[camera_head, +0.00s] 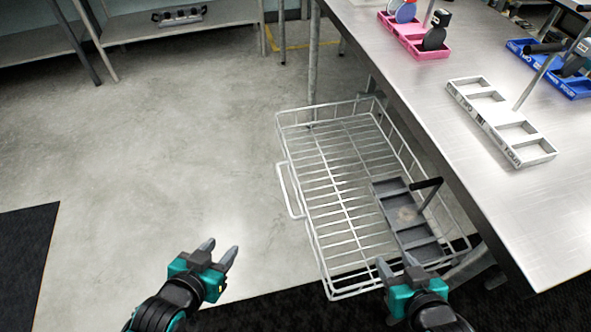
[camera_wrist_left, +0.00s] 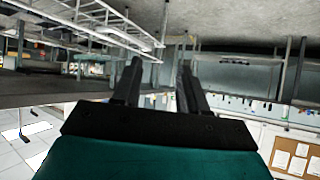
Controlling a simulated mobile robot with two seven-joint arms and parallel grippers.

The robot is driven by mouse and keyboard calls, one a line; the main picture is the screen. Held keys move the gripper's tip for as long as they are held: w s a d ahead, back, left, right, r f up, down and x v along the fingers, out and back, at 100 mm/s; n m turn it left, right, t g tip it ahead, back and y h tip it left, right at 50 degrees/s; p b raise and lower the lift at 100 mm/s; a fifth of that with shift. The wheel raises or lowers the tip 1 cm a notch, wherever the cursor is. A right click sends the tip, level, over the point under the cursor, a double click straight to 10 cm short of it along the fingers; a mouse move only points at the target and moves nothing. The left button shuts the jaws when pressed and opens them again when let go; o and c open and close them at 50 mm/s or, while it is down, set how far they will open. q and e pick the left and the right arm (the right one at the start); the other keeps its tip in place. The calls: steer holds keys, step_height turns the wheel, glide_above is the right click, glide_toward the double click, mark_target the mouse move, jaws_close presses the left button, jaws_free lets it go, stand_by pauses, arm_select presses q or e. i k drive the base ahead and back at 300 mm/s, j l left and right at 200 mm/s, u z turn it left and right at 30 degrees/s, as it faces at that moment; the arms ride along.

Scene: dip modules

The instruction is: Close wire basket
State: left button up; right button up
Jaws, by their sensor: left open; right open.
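The white wire basket (camera_head: 345,190) is pulled out from under the metal table and stands open. Its handle (camera_head: 288,190) sticks out on its left side. A dark grey divided tray (camera_head: 412,225) with a black-topped post lies inside the basket, toward its near right part. My left gripper (camera_head: 222,250) is open and empty, to the left of the basket's near corner and apart from the handle. My right gripper (camera_head: 396,268) is open, over or beside the basket's near edge; whether it touches cannot be told. In the left wrist view my left fingers (camera_wrist_left: 158,85) are apart with nothing between them.
The metal table (camera_head: 450,120) stands right of the basket. It bears a white tray (camera_head: 490,120), pink trays (camera_head: 428,48) and blue trays (camera_head: 570,82). A shelf (camera_head: 170,25) stands at the back left. The floor left of the basket is clear, with a dark mat (camera_head: 25,255) at far left.

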mark_target(305, 216)
steer(key=i+l+z, duration=0.1)
steer(key=z, duration=0.4)
steer(key=i+l+z, duration=0.15)
steer(key=z, duration=0.3)
steer(key=i+z, duration=0.2)
steer(key=z, duration=0.3)
